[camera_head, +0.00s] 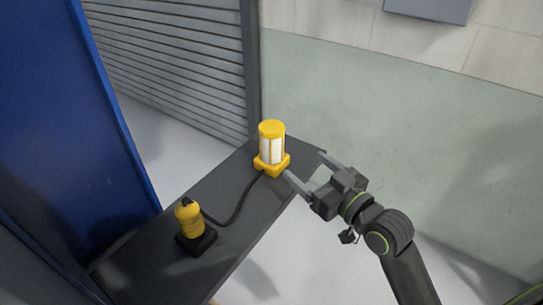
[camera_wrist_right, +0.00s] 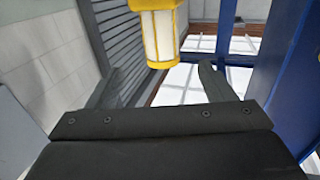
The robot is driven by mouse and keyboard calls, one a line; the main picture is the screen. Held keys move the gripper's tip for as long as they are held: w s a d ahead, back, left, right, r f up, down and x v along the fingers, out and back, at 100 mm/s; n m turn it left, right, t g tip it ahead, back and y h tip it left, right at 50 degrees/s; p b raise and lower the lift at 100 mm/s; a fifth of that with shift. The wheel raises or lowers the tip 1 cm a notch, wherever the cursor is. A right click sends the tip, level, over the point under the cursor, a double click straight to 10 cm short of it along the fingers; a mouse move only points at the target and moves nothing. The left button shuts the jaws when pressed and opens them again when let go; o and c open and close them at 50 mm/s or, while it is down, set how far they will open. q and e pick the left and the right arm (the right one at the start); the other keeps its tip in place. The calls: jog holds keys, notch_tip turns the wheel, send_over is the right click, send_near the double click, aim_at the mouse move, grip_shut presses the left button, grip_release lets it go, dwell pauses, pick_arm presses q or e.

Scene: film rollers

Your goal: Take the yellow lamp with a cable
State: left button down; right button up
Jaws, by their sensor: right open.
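The yellow lamp (camera_head: 271,148) stands upright near the far end of a dark narrow table, with white panels between its yellow cap and base. A dark cable (camera_head: 238,206) runs from it to a yellow piece on a black block (camera_head: 190,228) nearer the front. My right gripper (camera_head: 306,172) is open and empty, just right of the lamp at the table's edge. My left gripper is not in view.
The dark table (camera_head: 155,262) has bare room around the black block. A tall blue panel (camera_head: 75,120) stands at the left. A grey slatted shutter (camera_head: 175,55) and a pale wall (camera_head: 400,120) are behind.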

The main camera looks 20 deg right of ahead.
aim_at(280, 144)
jog(key=p+x, duration=0.1)
jog(key=x, duration=0.7)
jog(key=shift+a, duration=0.1)
jog(key=shift+w+a+r, duration=0.1)
jog(key=shift+w+r, duration=0.05)
jog(key=shift+w, duration=0.1)
jog(key=p+x, duration=0.1)
jog(key=x, duration=0.2)
jog(key=shift+w+a+r+p, duration=0.1)
jog(key=shift+w+r+p, duration=0.1)
jog(key=shift+p, duration=0.1)
jog(key=shift+w+a+f, duration=0.1)
jog(key=shift+w+a, duration=0.1)
jog(key=shift+w, duration=0.25)
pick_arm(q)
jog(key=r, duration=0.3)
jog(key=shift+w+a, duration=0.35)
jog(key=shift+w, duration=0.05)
pick_arm(e)
grip_shut()
